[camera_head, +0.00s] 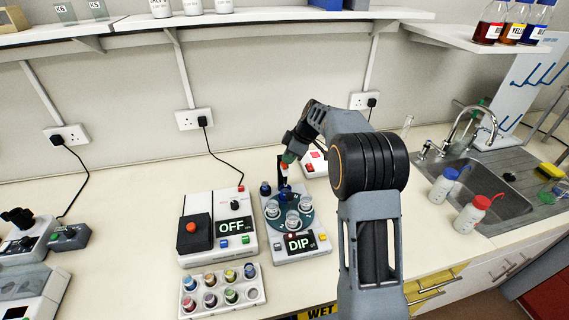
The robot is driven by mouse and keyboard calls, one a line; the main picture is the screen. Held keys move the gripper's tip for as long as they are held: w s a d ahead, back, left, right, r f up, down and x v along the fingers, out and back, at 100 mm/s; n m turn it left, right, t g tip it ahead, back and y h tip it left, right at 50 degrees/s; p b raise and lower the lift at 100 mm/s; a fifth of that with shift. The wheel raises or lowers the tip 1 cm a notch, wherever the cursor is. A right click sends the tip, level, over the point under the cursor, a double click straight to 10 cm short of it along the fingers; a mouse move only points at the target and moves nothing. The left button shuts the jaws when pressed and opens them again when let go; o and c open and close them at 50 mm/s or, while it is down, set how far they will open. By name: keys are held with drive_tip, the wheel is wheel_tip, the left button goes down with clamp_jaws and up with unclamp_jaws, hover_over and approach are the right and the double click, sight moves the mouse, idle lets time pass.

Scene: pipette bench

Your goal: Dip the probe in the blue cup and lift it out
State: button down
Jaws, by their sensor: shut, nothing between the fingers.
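The dip machine (312,247) is a pale box with a small screen reading DIP, in the middle of the bench. Its round teal turntable (277,222) carries several clear cups. A cup with blue in it (286,194) stands at the back of the turntable, close under my gripper. My gripper (285,171) is shut and points down at the back of the machine, beside a dark upright part (281,165). I cannot tell the probe apart from this dark part, nor whether my gripper touches it. The probe's tip is not clear.
Left of the machine stands a white device reading OFF (231,228). A white rack of coloured vials (222,290) lies in front. A white box with red (315,163) stands behind. Two wash bottles (443,187) and a sink (490,190) are at right.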

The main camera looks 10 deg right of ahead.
sight(287, 169)
drive_tip(key=shift+f+b, duration=2)
drive_tip(key=shift+f, duration=0.2)
drive_tip(key=d, duration=0.1)
drive_tip(key=s+d+r, duration=0.1)
drive_tip(key=shift+d+b, duration=0.35)
drive_tip(key=shift+d, duration=0.05)
drive_tip(key=v, duration=1.3)
drive_tip(key=shift+r+b, duration=0.4)
drive_tip(key=shift+d, duration=0.1)
